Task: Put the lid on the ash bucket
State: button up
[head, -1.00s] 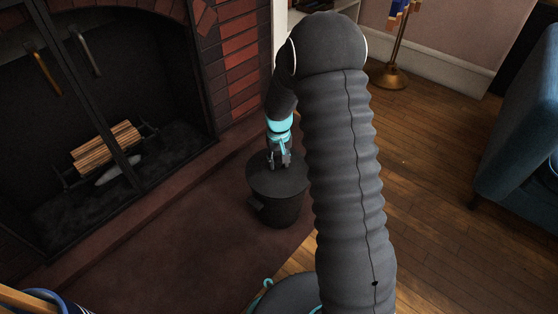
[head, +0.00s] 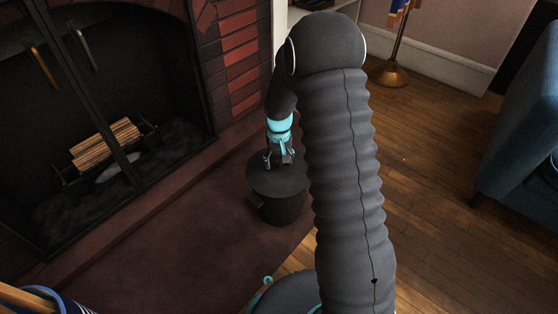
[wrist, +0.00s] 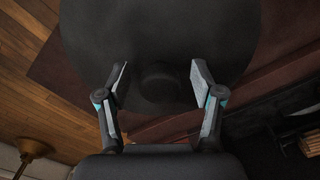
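The dark ash bucket (head: 281,208) stands upright on the reddish-brown hearth slab in front of the fireplace. Its round dark lid (head: 262,181) lies over the bucket's top and looks level. In the wrist view the lid (wrist: 160,40) fills the upper middle, with a dark round knob (wrist: 159,82) at its centre. My gripper (head: 279,163) is just above the lid, pointing down. In the wrist view my gripper (wrist: 159,80) is open, with its fingers apart on either side of the knob and not touching it. My arm hides part of the area right of the bucket.
The fireplace opening with its log stack (head: 105,144) is at the left. A brass lamp base (head: 388,74) stands at the back right, and a blue armchair (head: 520,130) is at the far right. Wooden floor between them is clear.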

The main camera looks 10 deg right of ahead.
aim_at(279, 158)
notch_tip(279, 158, up, 12)
dwell(0.6)
dwell(0.4)
